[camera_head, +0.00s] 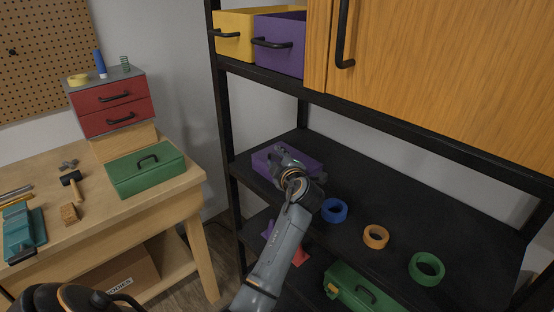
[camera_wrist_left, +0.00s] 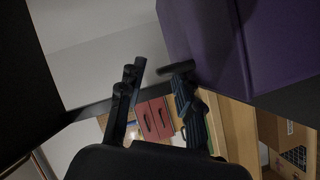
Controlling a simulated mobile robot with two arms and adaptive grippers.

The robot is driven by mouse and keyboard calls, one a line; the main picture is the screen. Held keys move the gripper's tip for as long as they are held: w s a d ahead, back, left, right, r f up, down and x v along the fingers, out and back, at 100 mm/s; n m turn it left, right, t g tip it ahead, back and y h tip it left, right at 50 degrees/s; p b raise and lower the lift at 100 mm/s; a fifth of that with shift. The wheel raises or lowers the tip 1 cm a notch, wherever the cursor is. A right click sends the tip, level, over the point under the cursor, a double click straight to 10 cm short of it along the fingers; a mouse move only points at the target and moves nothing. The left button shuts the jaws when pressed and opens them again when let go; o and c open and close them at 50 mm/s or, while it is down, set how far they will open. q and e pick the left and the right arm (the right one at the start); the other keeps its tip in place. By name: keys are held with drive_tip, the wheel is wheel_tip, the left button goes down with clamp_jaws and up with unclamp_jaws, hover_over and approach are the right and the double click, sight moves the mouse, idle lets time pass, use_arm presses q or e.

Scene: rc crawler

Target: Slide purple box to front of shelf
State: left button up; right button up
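A purple box (camera_head: 262,161) lies on the black middle shelf (camera_head: 385,205) at its left end, partly hidden behind my left gripper (camera_head: 283,156). In the left wrist view, the purple box (camera_wrist_left: 250,45) fills the upper right. My left gripper (camera_wrist_left: 158,68) is open there, with nothing between its fingers. Its right finger is close beside the box; I cannot tell whether they touch. My right gripper is not in view.
Blue (camera_head: 334,210), orange (camera_head: 375,237) and green (camera_head: 427,268) tape rolls sit on the same shelf, right of my arm. A purple drawer box (camera_head: 285,45) is above. A green toolbox (camera_head: 146,172) stands on the workbench.

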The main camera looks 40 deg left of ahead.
use_arm(q)
drive_tip(key=v, duration=0.7)
drive_tip(key=shift+d, duration=0.25)
drive_tip(key=shift+s, duration=0.1)
